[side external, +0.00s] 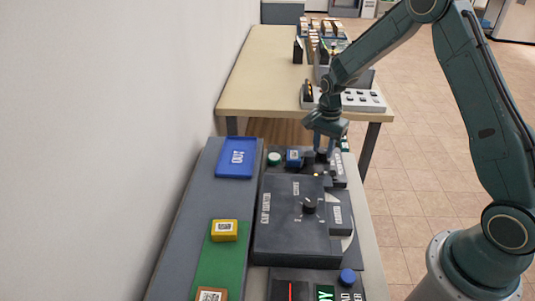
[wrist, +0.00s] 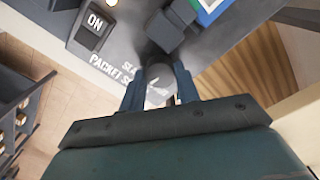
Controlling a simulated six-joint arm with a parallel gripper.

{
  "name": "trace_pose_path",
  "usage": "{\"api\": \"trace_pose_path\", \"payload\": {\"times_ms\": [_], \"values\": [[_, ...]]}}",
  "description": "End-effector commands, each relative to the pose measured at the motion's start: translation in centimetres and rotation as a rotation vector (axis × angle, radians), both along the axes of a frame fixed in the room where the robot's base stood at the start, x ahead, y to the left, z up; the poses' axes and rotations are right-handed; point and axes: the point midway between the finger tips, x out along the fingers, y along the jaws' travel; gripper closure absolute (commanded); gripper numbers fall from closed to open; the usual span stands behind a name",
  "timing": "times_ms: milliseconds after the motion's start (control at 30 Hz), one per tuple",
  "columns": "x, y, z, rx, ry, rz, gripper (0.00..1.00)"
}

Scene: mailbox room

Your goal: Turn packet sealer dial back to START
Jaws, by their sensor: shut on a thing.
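The packet sealer (wrist: 205,75) is a dark panel at the far end of the near bench, with white "PACKET S..." lettering partly hidden by my fingers. My gripper (wrist: 160,88) points down over it, its two blue-grey fingers on either side of a round grey dial (wrist: 159,72), shut on it. In the side view, my gripper (side external: 323,152) is low over the panel, and the dial is mostly hidden by the fingers. The dial's pointer and the START mark cannot be made out. A dark block with an "ON" label (wrist: 95,20) lies at the upper left in the wrist view.
A dark box with a black knob (side external: 309,207) stands in front of the sealer. A blue tray (side external: 236,158), a yellow box (side external: 224,231) and a green mat (side external: 205,262) lie to its left. A blue button (side external: 347,276) is near the front. A wooden table (side external: 260,85) stands behind.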

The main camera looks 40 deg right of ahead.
Motion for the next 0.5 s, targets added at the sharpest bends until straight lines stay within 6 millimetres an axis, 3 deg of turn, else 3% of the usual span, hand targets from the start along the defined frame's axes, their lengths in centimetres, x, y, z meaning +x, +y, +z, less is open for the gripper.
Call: {"api": "trace_pose_path", "payload": {"times_ms": [500], "values": [[0.01,0.00,0.04,0.000,0.000,0.360,0.91]]}}
